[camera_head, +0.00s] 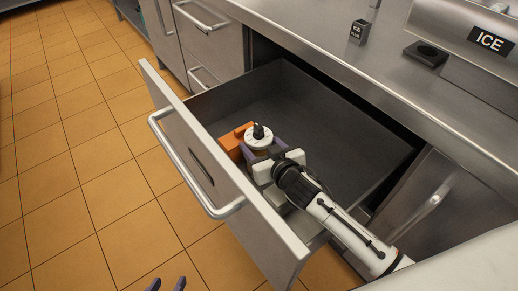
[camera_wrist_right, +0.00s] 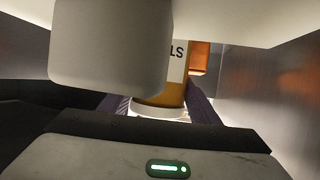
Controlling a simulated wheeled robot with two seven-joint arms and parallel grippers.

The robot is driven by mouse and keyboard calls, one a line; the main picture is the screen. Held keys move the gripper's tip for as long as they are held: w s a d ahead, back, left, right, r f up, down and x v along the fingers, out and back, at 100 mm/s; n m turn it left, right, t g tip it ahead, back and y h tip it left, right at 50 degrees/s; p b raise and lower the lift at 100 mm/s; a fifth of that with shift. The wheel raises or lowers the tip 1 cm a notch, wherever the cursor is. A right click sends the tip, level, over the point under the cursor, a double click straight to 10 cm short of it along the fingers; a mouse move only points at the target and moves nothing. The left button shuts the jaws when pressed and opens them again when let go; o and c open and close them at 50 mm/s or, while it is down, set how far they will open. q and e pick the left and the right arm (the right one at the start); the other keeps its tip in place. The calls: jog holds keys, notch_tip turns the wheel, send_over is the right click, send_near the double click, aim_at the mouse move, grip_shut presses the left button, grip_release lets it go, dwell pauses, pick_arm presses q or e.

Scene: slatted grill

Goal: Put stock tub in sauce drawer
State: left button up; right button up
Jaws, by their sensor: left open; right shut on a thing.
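The sauce drawer (camera_head: 325,122) is pulled open, with a dark grey inside and a steel front. My right gripper (camera_head: 264,150) reaches down into it and is shut on the stock tub (camera_head: 256,133), which has a white round top with a black knob. In the right wrist view the tub (camera_wrist_right: 177,62) shows an orange-brown body and a white label ending in "LS", between the purple fingers (camera_wrist_right: 160,105). I cannot tell whether it touches the drawer floor. My left gripper (camera_head: 166,285) is open at the bottom edge, outside the drawer; only its fingertips show.
An orange block-like thing (camera_head: 231,143) sits beside the tub near the drawer front. The drawer's front handle (camera_head: 185,170) sticks out over the tiled floor. The steel counter (camera_head: 385,75) overhangs the drawer's back. The drawer's far half is clear.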

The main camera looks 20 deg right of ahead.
jog(key=shift+f, duration=0.4)
jog(key=shift+f, duration=0.2)
jog(key=o, duration=1.5)
jog(key=shift+f, duration=0.1)
jog(key=shift+s+r, duration=0.1)
jog(key=shift+r, duration=0.15)
jog(key=p+v, duration=0.1)
jog(key=v, duration=0.6)
jog(key=shift+s+p, duration=0.2)
jog(key=shift+p, duration=0.1)
